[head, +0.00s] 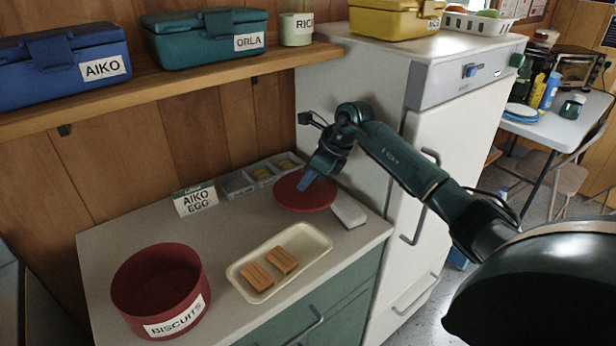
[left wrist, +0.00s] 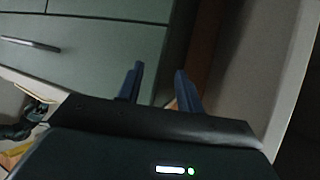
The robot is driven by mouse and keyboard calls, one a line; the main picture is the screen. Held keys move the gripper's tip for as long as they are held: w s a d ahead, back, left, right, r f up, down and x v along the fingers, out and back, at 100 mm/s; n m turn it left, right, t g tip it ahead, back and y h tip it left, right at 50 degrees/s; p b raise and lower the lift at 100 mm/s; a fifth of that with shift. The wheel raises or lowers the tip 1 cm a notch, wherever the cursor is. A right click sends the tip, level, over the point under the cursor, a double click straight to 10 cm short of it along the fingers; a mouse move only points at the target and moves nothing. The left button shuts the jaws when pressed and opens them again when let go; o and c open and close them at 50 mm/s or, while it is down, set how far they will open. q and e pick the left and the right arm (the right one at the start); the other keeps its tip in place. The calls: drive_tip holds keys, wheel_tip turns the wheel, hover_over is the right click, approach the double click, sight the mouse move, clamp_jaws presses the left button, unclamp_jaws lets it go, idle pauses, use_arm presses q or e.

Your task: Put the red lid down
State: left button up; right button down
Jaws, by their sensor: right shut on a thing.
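The red lid (head: 310,199) is a round disc over the back right of the counter. The red tub labelled BISCUITS (head: 160,285) stands open and looks empty at the front left. My left gripper (left wrist: 160,88) shows only in the left wrist view, its two fingers apart with nothing between them, in front of green drawer fronts.
The counter (head: 232,232) holds a cream tray (head: 316,257) with two brown blocks, a grey divided box (head: 236,185), an AIKO EGG card (head: 196,200) and a white-grey block (head: 348,211) close beside the lid. A fridge (head: 440,130) stands to the right. The counter's middle left is clear.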

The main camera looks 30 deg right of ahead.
drive_tip(key=shift+f+b, duration=0.4)
drive_tip(key=shift+f, duration=0.15)
drive_tip(key=c, duration=1.3)
unclamp_jaws()
use_arm(q)
drive_tip(key=shift+d+f, duration=0.1)
drive_tip(key=shift+d, duration=0.15)
use_arm(e)
drive_tip(key=shift+r+p, duration=0.3)
drive_tip(key=shift+r, duration=0.1)
use_arm(q)
drive_tip(key=shift+d+b, duration=0.1)
drive_tip(key=shift+b, duration=0.3)
use_arm(e)
drive_tip(key=v, duration=1.2)
drive_tip(key=shift+r, duration=0.2)
